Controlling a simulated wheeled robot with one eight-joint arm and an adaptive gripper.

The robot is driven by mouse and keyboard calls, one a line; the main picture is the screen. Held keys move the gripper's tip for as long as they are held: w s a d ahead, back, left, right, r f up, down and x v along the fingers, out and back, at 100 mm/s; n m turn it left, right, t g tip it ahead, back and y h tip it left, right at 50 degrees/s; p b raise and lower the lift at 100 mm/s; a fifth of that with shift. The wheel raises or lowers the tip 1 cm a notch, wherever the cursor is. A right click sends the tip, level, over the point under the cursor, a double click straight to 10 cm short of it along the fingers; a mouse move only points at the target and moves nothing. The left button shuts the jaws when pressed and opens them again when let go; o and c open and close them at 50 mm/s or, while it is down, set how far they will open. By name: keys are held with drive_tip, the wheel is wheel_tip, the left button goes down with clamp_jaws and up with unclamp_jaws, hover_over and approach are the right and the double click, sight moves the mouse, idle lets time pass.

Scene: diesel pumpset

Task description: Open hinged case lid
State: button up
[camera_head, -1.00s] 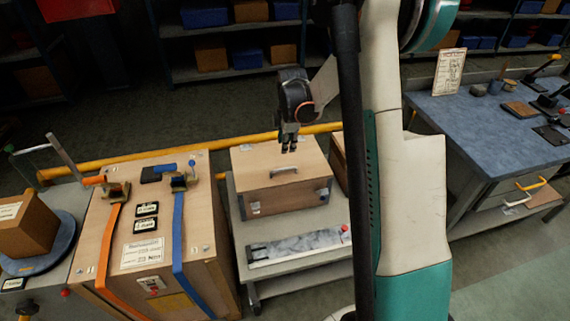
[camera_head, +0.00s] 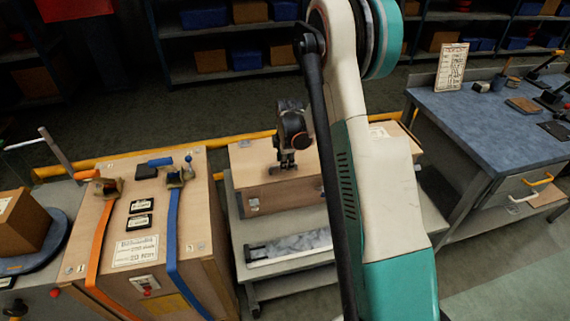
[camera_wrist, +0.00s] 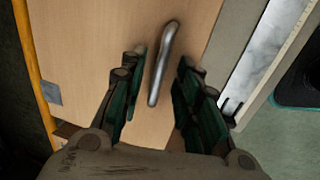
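The wooden case (camera_head: 262,184) with its lid shut sits on a grey bench left of my arm in the head view. Its metal handle (camera_wrist: 163,62) shows on the lid in the wrist view. My gripper (camera_wrist: 158,88) is open, with its green-padded fingers on either side of the handle and gaps between them. In the head view my gripper (camera_head: 288,163) is just over the lid and hides the handle. I cannot tell how far the fingertips are above the lid. My arm hides the case's right end.
A long tray (camera_head: 290,246) lies on the bench in front of the case. A larger wooden box (camera_head: 110,225) with orange and blue straps stands to the left. A yellow rail (camera_head: 110,158) runs behind. A blue-topped workbench (camera_head: 490,120) stands at right.

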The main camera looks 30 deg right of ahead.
drive_tip(key=shift+f, duration=0.2)
clamp_jaws()
